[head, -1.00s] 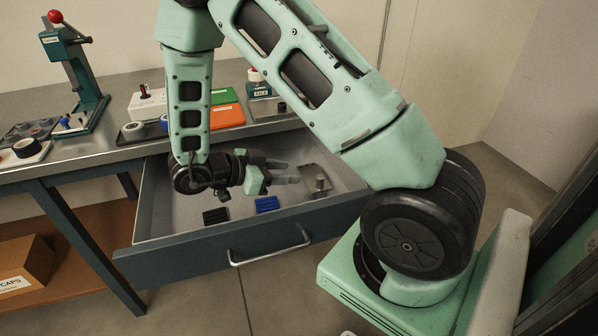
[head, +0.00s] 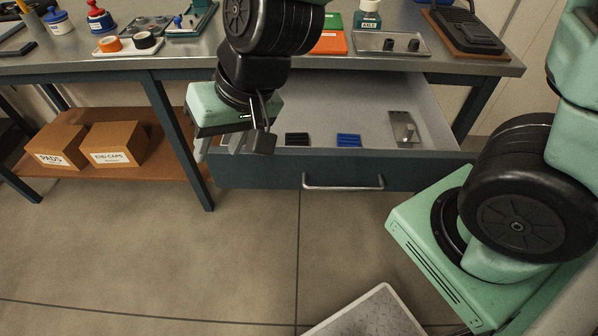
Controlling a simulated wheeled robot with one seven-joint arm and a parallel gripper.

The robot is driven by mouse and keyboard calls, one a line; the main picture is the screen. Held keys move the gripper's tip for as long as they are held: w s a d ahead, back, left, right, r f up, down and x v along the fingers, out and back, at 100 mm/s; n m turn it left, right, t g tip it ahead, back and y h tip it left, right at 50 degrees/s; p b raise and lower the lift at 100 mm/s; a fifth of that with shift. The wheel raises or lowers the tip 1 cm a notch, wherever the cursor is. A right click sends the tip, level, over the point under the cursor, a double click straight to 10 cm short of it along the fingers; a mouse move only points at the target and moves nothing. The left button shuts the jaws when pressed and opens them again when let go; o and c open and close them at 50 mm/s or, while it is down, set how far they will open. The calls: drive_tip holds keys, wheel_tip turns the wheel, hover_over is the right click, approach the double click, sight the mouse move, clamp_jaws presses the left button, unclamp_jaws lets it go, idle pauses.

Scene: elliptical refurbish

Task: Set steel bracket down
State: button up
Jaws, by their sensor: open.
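The steel bracket (head: 404,128), a flat grey plate with a short round post on it, lies in the right part of the open drawer (head: 330,172). Nothing is touching it from above. My gripper (head: 220,144) is open and hangs over the drawer's front left corner, well to the left of the bracket. Its fingers point down and are partly hidden by the gripper body and arm. No object shows between them.
A black block (head: 297,139) and a blue block (head: 348,140) lie in the drawer between my gripper and the bracket. The workbench (head: 470,66) top above holds tools and trays. Boxes sit on the lower shelf (head: 177,163).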

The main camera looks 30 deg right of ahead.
drive_tip(key=s+d+n+g+h, duration=0.1)
drive_tip(key=s+d+n, duration=0.2)
drive_tip(key=s, duration=0.3)
drive_tip(key=s+d+r+n+g+h, duration=0.1)
drive_tip(key=s+d+n+g+h, duration=0.1)
drive_tip(key=s, duration=0.3)
drive_tip(key=shift+s+d+n+h, duration=0.3)
drive_tip(key=shift+s+d+n, duration=0.1)
drive_tip(key=shift+d+n, duration=0.4)
